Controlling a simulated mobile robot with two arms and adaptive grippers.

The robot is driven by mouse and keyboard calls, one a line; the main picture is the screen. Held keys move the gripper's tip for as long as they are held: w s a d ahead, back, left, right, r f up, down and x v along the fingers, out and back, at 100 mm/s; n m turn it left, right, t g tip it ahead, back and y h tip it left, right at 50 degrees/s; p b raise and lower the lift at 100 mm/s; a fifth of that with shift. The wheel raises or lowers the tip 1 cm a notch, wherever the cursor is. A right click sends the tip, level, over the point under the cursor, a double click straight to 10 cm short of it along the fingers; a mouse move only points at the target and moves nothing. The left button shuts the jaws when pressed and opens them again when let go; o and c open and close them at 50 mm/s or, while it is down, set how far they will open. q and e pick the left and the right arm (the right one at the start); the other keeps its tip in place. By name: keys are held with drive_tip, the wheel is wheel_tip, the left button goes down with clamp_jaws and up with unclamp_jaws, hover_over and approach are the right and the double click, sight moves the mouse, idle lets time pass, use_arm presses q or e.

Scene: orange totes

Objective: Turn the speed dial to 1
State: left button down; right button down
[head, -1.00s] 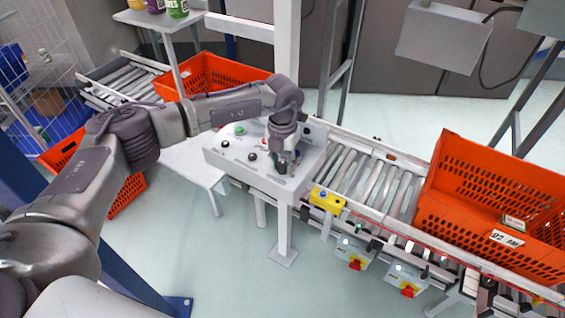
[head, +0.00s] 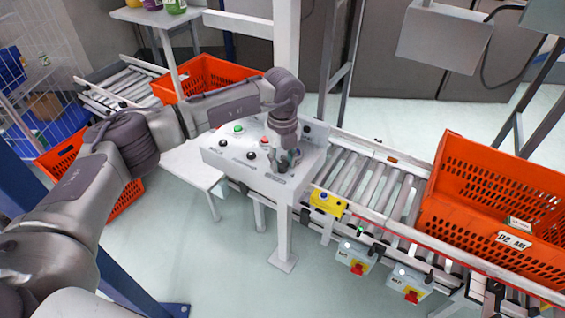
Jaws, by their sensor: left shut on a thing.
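A light grey control panel (head: 232,165) stands on a white post in the middle of the head view. It carries a green button (head: 238,129), a red button (head: 264,141) and black knobs, one of them a black knob (head: 251,156) left of my gripper. My left gripper (head: 286,163) points down at the right part of the panel, shut on a dark knob there, which I take to be the speed dial. The fingers hide most of the dial, and its markings cannot be read. My right gripper is not in view.
A roller conveyor (head: 369,187) runs right from the panel, carrying an orange tote (head: 488,195). A yellow box (head: 327,203) sits on its near rail. Another orange tote (head: 205,73) is behind my left arm. A white post (head: 286,60) rises behind the panel.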

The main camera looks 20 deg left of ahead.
sight(283, 163)
use_arm(q)
drive_tip(key=shift+n, duration=0.9)
drive_tip(key=shift+w, duration=0.1)
drive_tip(key=c, duration=0.8)
unclamp_jaws()
drive_tip(key=shift+o, duration=0.2)
wheel_tip(283, 163, up, 12)
